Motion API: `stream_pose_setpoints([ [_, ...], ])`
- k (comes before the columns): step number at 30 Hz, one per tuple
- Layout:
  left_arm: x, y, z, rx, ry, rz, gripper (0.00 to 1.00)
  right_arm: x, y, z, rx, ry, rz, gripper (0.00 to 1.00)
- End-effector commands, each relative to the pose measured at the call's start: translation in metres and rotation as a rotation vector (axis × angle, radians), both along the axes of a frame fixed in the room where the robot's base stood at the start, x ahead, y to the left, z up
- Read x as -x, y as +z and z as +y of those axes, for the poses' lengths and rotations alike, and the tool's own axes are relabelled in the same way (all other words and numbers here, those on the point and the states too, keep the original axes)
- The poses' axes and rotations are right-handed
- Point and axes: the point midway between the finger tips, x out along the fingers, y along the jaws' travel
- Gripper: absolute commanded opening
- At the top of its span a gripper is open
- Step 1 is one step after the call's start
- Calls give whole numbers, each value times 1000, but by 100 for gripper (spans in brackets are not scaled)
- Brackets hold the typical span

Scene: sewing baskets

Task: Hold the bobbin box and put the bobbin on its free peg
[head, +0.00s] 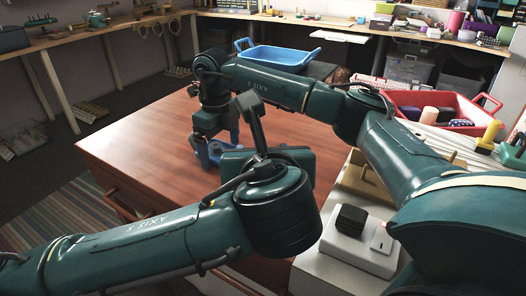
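A small blue object (214,153), which may be the bobbin box, sits on the reddish wooden table, mostly hidden by my arms. My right gripper (207,138) points down from the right arm right at this blue object. Its fingertips blend into it, so I cannot tell whether they are open or shut. My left arm comes in from the lower left, and its wrist covers the area just right of the blue object. The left gripper's fingers are hidden behind that wrist. I cannot make out the bobbin or the free peg.
A blue basket (272,58) stands at the table's back edge. A red basket (476,101) with thread spools is at the right. A pale box with a black block (349,219) and a wooden peg piece (366,178) are at the right front. The table's left part (140,142) is clear.

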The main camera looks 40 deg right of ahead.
Motion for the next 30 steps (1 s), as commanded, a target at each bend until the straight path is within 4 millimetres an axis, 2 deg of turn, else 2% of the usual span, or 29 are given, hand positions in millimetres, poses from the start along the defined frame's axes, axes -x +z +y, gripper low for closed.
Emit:
stream_pose_setpoints([
  [4, 0, 0, 0, 0, 0, 0, 53, 0, 5, 0, 0, 0, -1, 94],
  [7, 0, 0, 0, 0, 0, 0, 53, -1, 17, 0, -1, 0, -4, 94],
  [15, 0, 0, 0, 0, 0, 0, 53, -1, 74, 1, -1, 0, -4, 94],
  [21, 0, 0, 0, 0, 0, 0, 53, 0, 107, 0, -1, -1, -2, 94],
  [26, 0, 1, 0, 0, 0, 0, 53, 0, 120, 0, 0, 0, 0, 94],
  [30, 0, 10, 0, 0, 0, 0, 53, 0, 130, 0, 0, 0, 0, 94],
])
